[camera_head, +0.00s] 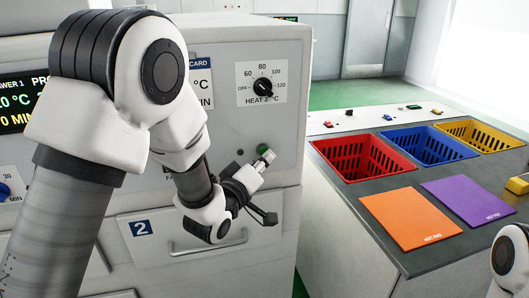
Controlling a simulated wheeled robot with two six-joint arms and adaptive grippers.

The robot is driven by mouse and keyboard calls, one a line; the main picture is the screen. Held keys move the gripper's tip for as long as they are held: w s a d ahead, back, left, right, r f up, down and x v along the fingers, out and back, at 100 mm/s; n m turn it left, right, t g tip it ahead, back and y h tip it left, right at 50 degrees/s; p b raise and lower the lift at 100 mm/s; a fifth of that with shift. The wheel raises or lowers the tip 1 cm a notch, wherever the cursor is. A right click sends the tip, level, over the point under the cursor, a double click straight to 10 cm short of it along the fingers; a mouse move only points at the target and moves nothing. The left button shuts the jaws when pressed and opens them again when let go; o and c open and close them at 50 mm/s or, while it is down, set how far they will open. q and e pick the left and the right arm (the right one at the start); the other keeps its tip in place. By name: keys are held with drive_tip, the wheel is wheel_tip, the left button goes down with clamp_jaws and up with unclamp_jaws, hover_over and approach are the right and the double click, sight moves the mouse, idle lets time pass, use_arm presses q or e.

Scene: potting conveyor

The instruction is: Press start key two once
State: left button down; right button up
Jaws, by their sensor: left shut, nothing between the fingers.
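The start key for unit two appears as a small green round button (262,148) on the right part of the light grey machine front (285,130). My left gripper (267,156) is shut and empty, with its tips right at this green button and covering part of it. I cannot tell whether the tips touch it. A dark round spot (240,152) sits just left of the key. The heat 2 dial (263,86) is above. The drawer marked 2 (142,228) is below and looks closed. My right gripper is out of view.
Right of the machine, a grey counter (350,185) holds red (345,178), blue (430,160) and yellow (483,147) baskets. An orange hot pad (410,217) and a purple hot pad (468,200) lie in front. My left arm hides much of the panel.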

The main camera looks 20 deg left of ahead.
use_arm(q)
drive_tip(key=shift+w+a, duration=0.25)
drive_tip(key=shift+w, duration=0.1)
idle(0.4)
drive_tip(key=shift+s+d, duration=0.5)
drive_tip(key=shift+s, duration=0.25)
drive_tip(key=s+d, duration=0.1)
drive_tip(key=s, duration=0.1)
drive_tip(key=s+d, duration=0.1)
drive_tip(key=s, duration=0.1)
drive_tip(key=shift+d+b, duration=0.3)
drive_tip(key=shift+d, duration=0.1)
idle(0.6)
